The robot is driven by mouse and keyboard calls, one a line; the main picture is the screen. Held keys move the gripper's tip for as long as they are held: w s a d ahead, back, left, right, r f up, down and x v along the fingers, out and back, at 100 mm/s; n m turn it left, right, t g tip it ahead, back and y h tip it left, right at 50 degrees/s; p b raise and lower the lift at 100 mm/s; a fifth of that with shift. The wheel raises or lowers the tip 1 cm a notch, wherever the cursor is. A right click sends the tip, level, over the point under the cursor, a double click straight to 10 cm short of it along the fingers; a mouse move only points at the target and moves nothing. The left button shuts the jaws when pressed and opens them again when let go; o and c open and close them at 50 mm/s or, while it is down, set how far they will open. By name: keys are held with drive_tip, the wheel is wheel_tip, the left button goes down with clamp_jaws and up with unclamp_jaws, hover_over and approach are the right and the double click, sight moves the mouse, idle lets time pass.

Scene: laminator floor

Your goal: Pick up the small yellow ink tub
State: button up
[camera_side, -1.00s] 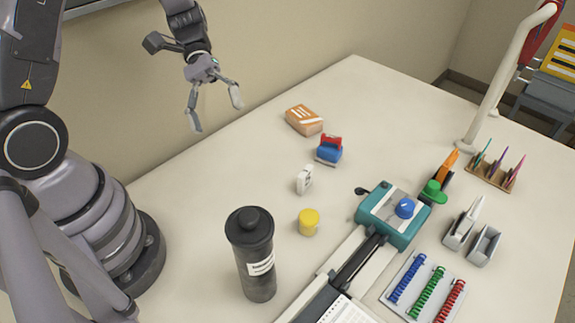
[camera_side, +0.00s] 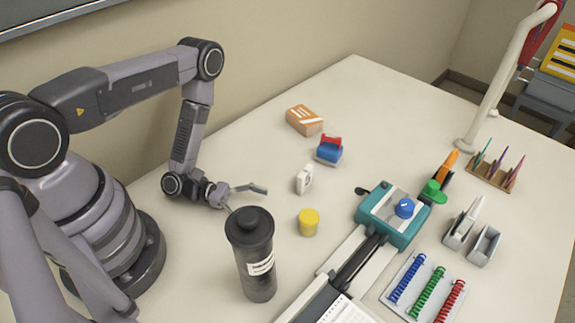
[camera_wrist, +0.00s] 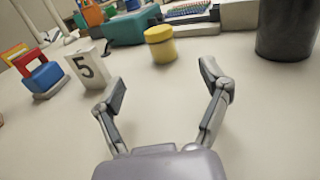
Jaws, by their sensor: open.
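The small yellow ink tub (camera_side: 309,223) stands upright on the table, between a dark canister and the teal laminator. In the wrist view the tub (camera_wrist: 160,46) is ahead of my gripper, above the gap between the fingers. My gripper (camera_side: 247,199) is low over the table, left of the tub, with its fingers pointing toward the right. In the wrist view my gripper (camera_wrist: 165,88) has its fingers spread wide and empty. One finger is partly hidden behind the canister in the side view. The tub is apart from both fingers.
The tall dark canister (camera_side: 257,262) stands close to my gripper, and also shows in the wrist view (camera_wrist: 287,28). A white block marked 5 (camera_wrist: 88,66) stands left of the tub. A blue and red item (camera_side: 329,151), an orange box (camera_side: 304,120) and the teal laminator (camera_side: 392,217) are beyond.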

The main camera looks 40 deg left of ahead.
sight(309, 216)
drive_tip(key=x, duration=0.6)
drive_tip(key=shift+w+d, duration=0.1)
drive_tip(key=shift+d, duration=0.15)
drive_tip(key=x, duration=0.5)
drive_tip(key=shift+w+d+r, duration=0.2)
drive_tip(key=shift+r, duration=0.1)
drive_tip(key=shift+c, duration=0.2)
drive_tip(key=c, duration=1.2)
